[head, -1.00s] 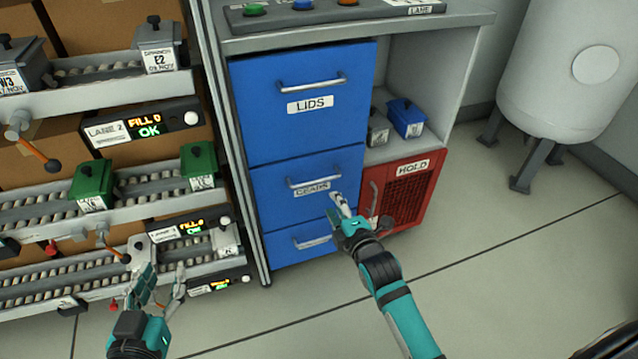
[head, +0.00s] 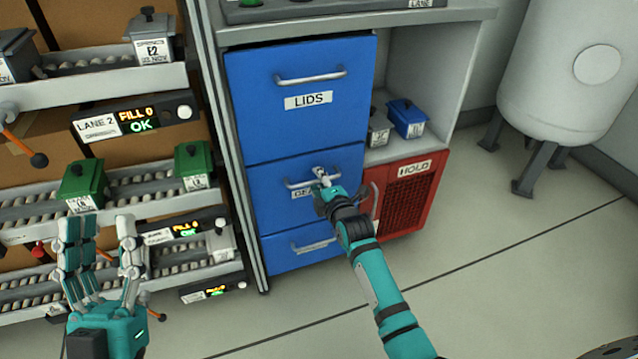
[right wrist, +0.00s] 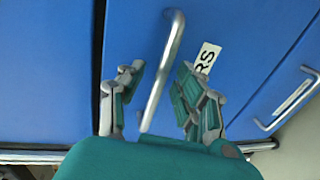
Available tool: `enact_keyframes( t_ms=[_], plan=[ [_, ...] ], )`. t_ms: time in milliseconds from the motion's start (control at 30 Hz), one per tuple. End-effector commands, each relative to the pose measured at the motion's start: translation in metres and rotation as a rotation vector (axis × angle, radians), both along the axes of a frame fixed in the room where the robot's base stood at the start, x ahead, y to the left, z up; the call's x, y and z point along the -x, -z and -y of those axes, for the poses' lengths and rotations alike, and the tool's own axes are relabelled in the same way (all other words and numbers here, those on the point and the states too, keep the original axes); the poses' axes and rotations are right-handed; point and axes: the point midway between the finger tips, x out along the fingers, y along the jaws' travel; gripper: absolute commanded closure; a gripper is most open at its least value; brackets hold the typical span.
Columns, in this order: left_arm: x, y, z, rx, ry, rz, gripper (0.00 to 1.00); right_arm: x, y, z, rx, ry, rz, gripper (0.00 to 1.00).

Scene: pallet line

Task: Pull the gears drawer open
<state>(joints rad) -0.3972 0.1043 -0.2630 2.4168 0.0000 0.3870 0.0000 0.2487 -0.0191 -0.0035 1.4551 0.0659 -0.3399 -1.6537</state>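The gears drawer (head: 345,165) is the blue middle drawer below the one labelled LIDS, and its front looks flush with the others. Its label is partly covered by my right gripper (head: 322,180) in the head view. In the right wrist view, the drawer's silver bar handle (right wrist: 163,70) runs between the parted fingers of my right gripper (right wrist: 155,95), with the label end "RS" beside it. The fingers do not look closed on the bar. My left gripper (head: 100,255) is open and empty at the lower left, in front of the lane racks.
The LIDS drawer (head: 300,115) is above and another blue drawer (head: 300,252) below. A red HOLD cage door (head: 410,200) stands to the right. Lane racks with green bins (head: 82,185) fill the left. The floor in front is clear.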

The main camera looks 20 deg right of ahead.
Motion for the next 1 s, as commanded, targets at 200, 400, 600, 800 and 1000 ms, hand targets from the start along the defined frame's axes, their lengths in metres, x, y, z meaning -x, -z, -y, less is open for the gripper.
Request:
enact_keyframes(
  t_ms=[200, 400, 600, 800, 1000],
  plan=[
    [0.0069, -0.0052, -0.0010, 0.015, 0.002, 0.048, 0.60, -0.0048, 0.0007, -0.0004, -0.001, 0.000, 0.000, 0.66],
    [0.0069, -0.0055, -0.0010, 0.014, 0.003, 0.048, 0.60, -0.0048, 0.0006, -0.0004, 0.000, 0.000, 0.000, 0.66],
    [0.0069, -0.0054, -0.0009, 0.014, 0.003, 0.047, 0.60, -0.0047, 0.0007, -0.0004, 0.000, 0.000, 0.000, 0.91],
    [0.0069, -0.0054, -0.0009, 0.014, 0.003, 0.047, 0.60, -0.0046, 0.0008, -0.0004, 0.000, 0.000, 0.000, 1.00],
    [0.0069, -0.0054, -0.0008, 0.014, 0.003, 0.047, 0.60, -0.0045, 0.0008, -0.0003, 0.000, 0.000, 0.000, 1.00]
  ],
)
